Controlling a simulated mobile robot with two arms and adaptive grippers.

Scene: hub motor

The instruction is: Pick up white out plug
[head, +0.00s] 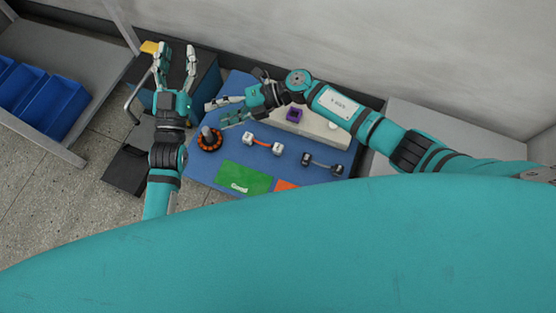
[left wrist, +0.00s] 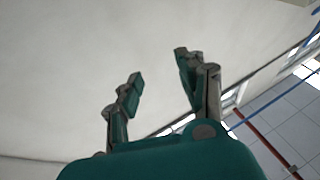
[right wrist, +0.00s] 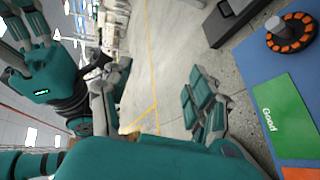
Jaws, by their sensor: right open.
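A white plug (head: 248,138) and a second white plug (head: 278,149) sit on the blue mat (head: 205,172), joined by a short orange cable. I cannot tell which of the two is the out plug. My right gripper (head: 216,113) is open and empty, up and left of the white plugs in the head view and apart from them. It also shows in the right wrist view (right wrist: 203,105), where no white plug is visible. My left gripper (head: 176,62) is open and empty, raised far to the left; it also shows in the left wrist view (left wrist: 158,80).
A grey hub motor with an orange ring (head: 209,139) stands left of the white plugs. Black plugs (head: 322,164) with a cable lie to their right. A green "Good" card (head: 243,178) lies in front. A purple block (head: 294,115) sits on a pale box behind. Blue bins (head: 40,98) stand far left.

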